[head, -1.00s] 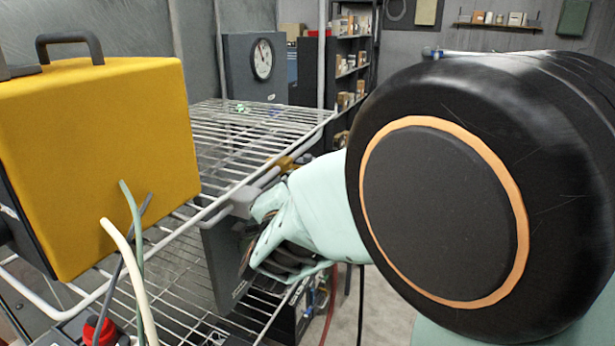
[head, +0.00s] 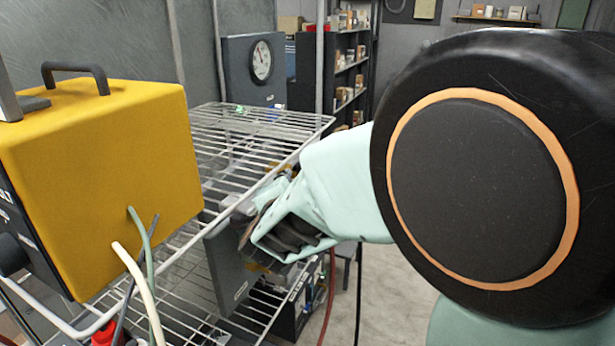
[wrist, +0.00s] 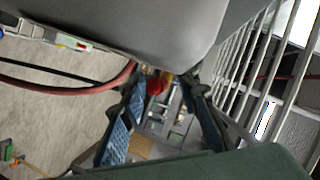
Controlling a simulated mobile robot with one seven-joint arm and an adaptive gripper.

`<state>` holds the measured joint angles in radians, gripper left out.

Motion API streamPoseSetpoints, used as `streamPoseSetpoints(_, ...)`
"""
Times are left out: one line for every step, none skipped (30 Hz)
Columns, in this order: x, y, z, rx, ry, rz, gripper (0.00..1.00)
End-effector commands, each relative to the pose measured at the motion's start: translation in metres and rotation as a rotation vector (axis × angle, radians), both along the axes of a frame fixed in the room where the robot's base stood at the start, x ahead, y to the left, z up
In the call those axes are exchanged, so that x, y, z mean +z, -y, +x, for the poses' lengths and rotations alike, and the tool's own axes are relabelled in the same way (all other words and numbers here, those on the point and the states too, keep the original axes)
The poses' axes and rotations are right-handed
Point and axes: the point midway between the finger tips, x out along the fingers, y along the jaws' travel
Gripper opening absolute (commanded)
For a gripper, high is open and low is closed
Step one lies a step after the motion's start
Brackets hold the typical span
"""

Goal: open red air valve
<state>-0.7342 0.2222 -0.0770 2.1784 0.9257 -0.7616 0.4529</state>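A small red part (wrist: 155,86) with brass beside it shows in the wrist view, between and beyond my fingertips; it looks like the red air valve, but its handle position cannot be told. My gripper (wrist: 165,92) is open, with its two blue-padded fingers apart on either side of that part in the picture. Whether either finger touches it is unclear. In the head view my gripper (head: 252,238) is at the side of the wire rack, close to a grey panel (head: 228,272). The valve is hidden there.
A yellow box (head: 110,180) with cables stands on the wire rack (head: 250,135) at left. A red object (head: 104,334) sits at the lower left. A red hose (wrist: 70,92) runs towards the red part. Open floor (head: 390,285) lies right of the rack.

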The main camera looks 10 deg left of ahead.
Motion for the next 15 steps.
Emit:
streamPoseSetpoints(0.0, 0.0, 0.0, 0.0, 0.0, 0.0, 0.29)
streamPoseSetpoints(0.0, 0.0, 0.0, 0.0, 0.0, 0.0, 0.29)
streamPoseSetpoints(0.0, 0.0, 0.0, 0.0, 0.0, 0.0, 0.29)
streamPoseSetpoints(0.0, 0.0, 0.0, 0.0, 0.0, 0.0, 0.29)
streamPoseSetpoints(0.0, 0.0, 0.0, 0.0, 0.0, 0.0, 0.29)
streamPoseSetpoints(0.0, 0.0, -0.001, 0.0, 0.0, 0.0, 0.29)
streamPoseSetpoints(0.001, 0.0, -0.002, 0.0, 0.001, 0.0, 0.29)
streamPoseSetpoints(0.001, 0.0, -0.004, 0.001, 0.0, 0.0, 0.29)
streamPoseSetpoints(0.002, 0.0, -0.007, 0.002, 0.0, 0.001, 0.29)
streamPoseSetpoints(0.003, 0.0, -0.01, 0.002, 0.001, 0.002, 0.29)
streamPoseSetpoints(0.004, 0.0, -0.014, 0.003, 0.001, 0.002, 0.29)
streamPoseSetpoints(0.005, 0.0, -0.019, 0.003, 0.001, 0.001, 0.29)
streamPoseSetpoints(0.007, 0.001, -0.024, 0.002, 0.001, 0.001, 0.29)
streamPoseSetpoints(0.008, 0.001, -0.029, 0.002, 0.002, 0.002, 0.29)
streamPoseSetpoints(0.01, 0.001, -0.036, 0.003, 0.001, 0.003, 0.29)
